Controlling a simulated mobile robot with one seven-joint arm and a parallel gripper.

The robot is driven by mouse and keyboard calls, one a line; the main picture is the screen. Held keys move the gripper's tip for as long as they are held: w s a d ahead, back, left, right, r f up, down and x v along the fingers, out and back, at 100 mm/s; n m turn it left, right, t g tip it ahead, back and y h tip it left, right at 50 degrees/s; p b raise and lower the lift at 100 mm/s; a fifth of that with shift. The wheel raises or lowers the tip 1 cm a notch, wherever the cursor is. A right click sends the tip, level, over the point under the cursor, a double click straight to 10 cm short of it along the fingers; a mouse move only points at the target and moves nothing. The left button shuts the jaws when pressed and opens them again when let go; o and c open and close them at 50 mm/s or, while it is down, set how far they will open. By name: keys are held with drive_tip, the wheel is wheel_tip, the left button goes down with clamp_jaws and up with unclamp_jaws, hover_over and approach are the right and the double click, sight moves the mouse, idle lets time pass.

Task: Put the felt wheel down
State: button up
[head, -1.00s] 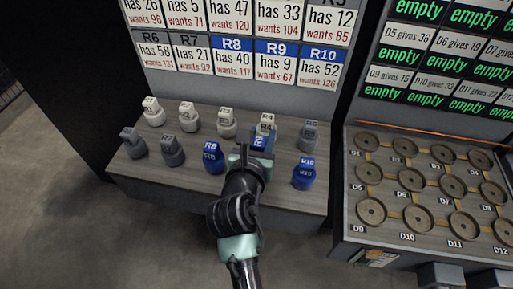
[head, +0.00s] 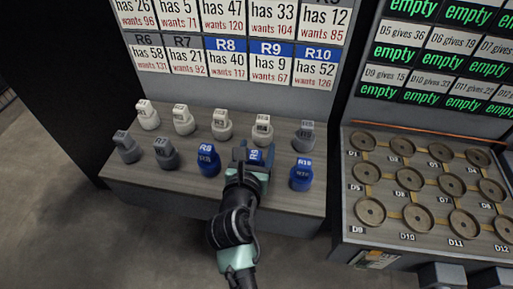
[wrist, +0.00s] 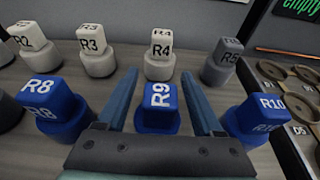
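No thing labelled as a felt wheel shows; the piece at my gripper is a blue knob-shaped piece marked R9 (wrist: 160,108). In the head view R9 (head: 255,157) is in the front row between blue R8 (head: 208,160) and blue R10 (head: 301,174), partly hidden by my gripper (head: 255,162). In the wrist view my gripper (wrist: 162,95) has one finger on each side of R9, with gaps between fingers and piece. It is open around R9. R9 appears to stand upright on the wooden shelf (head: 230,197); its underside is hidden.
Grey and white pieces, such as R4 (head: 262,130) and R5 (head: 303,137), stand close behind R9. A right-hand board (head: 400,235) holds several empty round recesses (head: 409,179). An upright label panel (head: 230,60) rises behind the shelf.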

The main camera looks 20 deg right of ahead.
drive_tip(key=shift+r, duration=0.1)
drive_tip(key=shift+s+a+r, duration=0.15)
drive_tip(key=shift+s+a, duration=0.05)
drive_tip(key=p+v, duration=0.2)
drive_tip(key=v, duration=1)
drive_tip(key=w+a+r+m+t+y, duration=0.1)
drive_tip(key=w+a+r+m+t, duration=0.2)
drive_tip(key=r+m, duration=0.65)
drive_tip(key=w+a+r+m+t+y, duration=0.1)
drive_tip(key=w+r+m+t, duration=0.35)
drive_tip(key=r, duration=1.05)
drive_tip(key=s+a+r+m+t+y, duration=0.2)
drive_tip(key=r+m, duration=0.3)
drive_tip(key=r, duration=0.3)
drive_tip(key=s+a+r+m+t+y, duration=0.2)
drive_tip(key=s+r+m, duration=0.3)
drive_tip(key=r, duration=0.4)
drive_tip(key=s+a+r+m+t+y, duration=0.2)
drive_tip(key=r+m, duration=0.3)
drive_tip(key=r, duration=0.3)
drive_tip(key=shift+s+a+r+t, duration=0.25)
drive_tip(key=shift+s+a+t, duration=0.05)
drive_tip(key=shift+s+t, duration=0.6)
wheel_tip(320, 180, up, 13)
drive_tip(key=p, duration=1.3)
